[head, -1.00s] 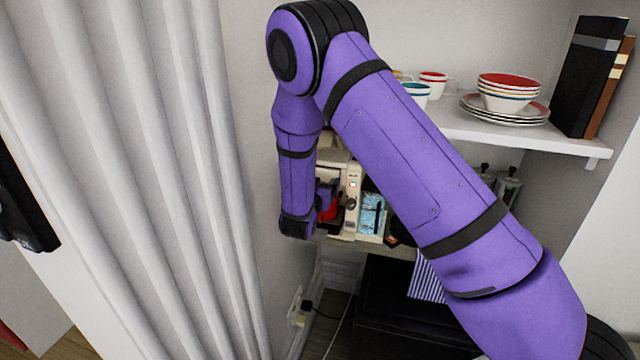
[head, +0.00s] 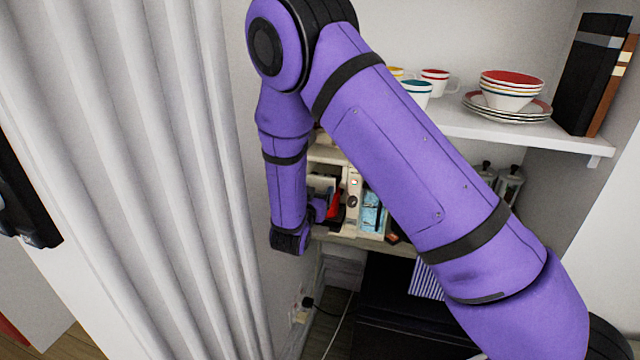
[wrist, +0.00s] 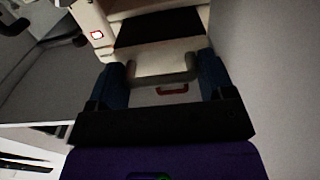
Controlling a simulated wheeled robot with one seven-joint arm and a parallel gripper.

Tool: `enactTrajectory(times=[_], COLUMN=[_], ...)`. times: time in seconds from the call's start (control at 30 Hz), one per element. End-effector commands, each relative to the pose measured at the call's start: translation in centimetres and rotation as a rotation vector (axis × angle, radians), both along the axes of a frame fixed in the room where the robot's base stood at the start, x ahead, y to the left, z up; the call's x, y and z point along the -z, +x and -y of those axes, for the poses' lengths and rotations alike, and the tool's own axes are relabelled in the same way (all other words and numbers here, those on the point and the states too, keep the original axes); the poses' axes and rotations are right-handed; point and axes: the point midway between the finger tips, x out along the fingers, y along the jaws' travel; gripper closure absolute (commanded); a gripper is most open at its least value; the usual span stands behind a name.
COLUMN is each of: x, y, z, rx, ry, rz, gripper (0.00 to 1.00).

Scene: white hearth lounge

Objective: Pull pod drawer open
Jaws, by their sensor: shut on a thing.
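The cream coffee machine (head: 353,190) stands on the lower shelf, partly hidden behind my arm in the head view. It also shows at the top of the wrist view (wrist: 160,62), with a dark slot. The pod drawer (wrist: 150,98) shows as a pale piece between my fingers, with a greyish bar and a small red loop. My gripper (wrist: 163,68) has its two blue fingers apart, one on each side of this piece, and is shut on it. In the head view, my wrist hides most of the drawer.
A blue patterned box (head: 371,212) stands right of the machine. The upper shelf (head: 470,130) holds cups and stacked bowls (head: 508,92). A grey curtain (head: 130,150) hangs at left, close to my wrist. A cable (head: 335,335) runs below the shelf.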

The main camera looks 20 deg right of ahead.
Motion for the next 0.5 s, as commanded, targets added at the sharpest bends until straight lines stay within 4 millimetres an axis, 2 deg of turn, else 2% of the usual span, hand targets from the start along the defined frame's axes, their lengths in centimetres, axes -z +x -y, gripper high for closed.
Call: enactTrajectory(times=[0.1,0.4,0.43,0.47,0.5], x=[0.00,0.00,0.00,0.00,0.00], y=[-1.09,-1.20,-1.19,-1.19,-1.19], z=[-0.75,-0.78,-0.77,-0.77,-0.77], rx=[-0.002,-0.001,-0.001,-0.001,-0.001], ry=[0.000,0.001,0.001,0.001,0.001], rz=[-0.001,-0.001,-0.001,-0.001,-0.001], gripper=[0.68,0.68,0.18,0.11,0.10])
